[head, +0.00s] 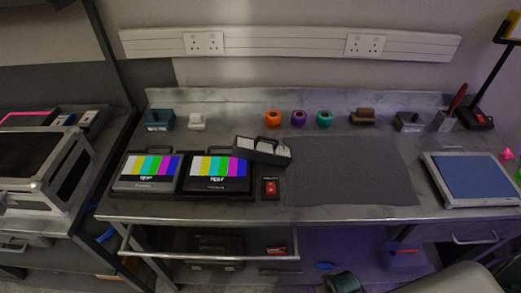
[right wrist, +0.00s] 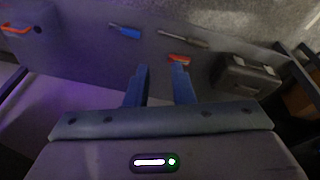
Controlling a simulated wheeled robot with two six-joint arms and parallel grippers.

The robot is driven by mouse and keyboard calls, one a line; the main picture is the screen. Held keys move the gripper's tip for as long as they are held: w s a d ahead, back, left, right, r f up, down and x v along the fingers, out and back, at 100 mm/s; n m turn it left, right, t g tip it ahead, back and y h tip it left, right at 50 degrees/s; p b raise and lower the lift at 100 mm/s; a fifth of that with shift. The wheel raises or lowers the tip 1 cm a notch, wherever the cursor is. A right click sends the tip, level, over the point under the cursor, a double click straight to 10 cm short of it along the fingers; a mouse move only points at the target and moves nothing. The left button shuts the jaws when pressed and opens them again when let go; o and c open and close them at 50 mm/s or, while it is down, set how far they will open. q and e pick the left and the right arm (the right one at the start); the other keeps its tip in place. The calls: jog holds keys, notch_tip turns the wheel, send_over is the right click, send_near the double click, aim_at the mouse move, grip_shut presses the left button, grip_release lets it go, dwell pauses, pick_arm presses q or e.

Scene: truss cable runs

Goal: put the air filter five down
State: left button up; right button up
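I cannot pick out anything that is clearly an air filter, and no label reading five is legible. A dark box with pale panels and a handle (head: 262,151) sits tilted beside the right test screen on the bench in the head view. My right gripper (right wrist: 160,73) shows in the right wrist view with its two fingers apart and nothing between them. Below its fingers is the lower shelf with loose tools. My left gripper is not in view.
Two colour-bar screens (head: 147,172) (head: 216,174) stand at the bench's left. A dark grey mat (head: 350,172) lies bare at the centre right. A blue-topped scale (head: 470,178) is at the right. A dark case (head: 215,246) sits on the lower shelf.

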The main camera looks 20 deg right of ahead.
aim_at(269, 140)
notch_tip(269, 140, up, 18)
jog(key=w+t, duration=0.1)
jog(key=w+d+r+t+h+p, duration=0.1)
jog(key=w+d+r+t+h, duration=0.2)
jog(key=w+r+t, duration=0.5)
jog(key=w+d+r+t+h, duration=0.35)
jog(key=w+r, duration=0.55)
jog(key=r, duration=0.3)
jog(key=w+a+r+n+t+y, duration=0.2)
jog(key=w+a+n+t+y, duration=0.5)
jog(key=n, duration=0.3)
jog(key=w+a+f+n+g+y, duration=0.1)
jog(key=w+a+n+y, duration=0.1)
jog(key=w+a+f+n+g+y, duration=0.2)
jog(key=w+a, duration=0.1)
jog(key=w+a+f+n+g+y, duration=0.2)
jog(key=w+a+n+y, duration=0.1)
jog(key=shift+f, duration=0.25)
jog(key=shift+f+x, duration=0.15)
jog(key=shift+x, duration=1.25)
jog(key=shift+f+x, duration=0.15)
jog(key=shift+x, duration=1.2)
jog(key=shift+d+r, duration=0.1)
jog(key=shift+d, duration=0.15)
jog(key=shift+c, duration=0.4)
grip_shut()
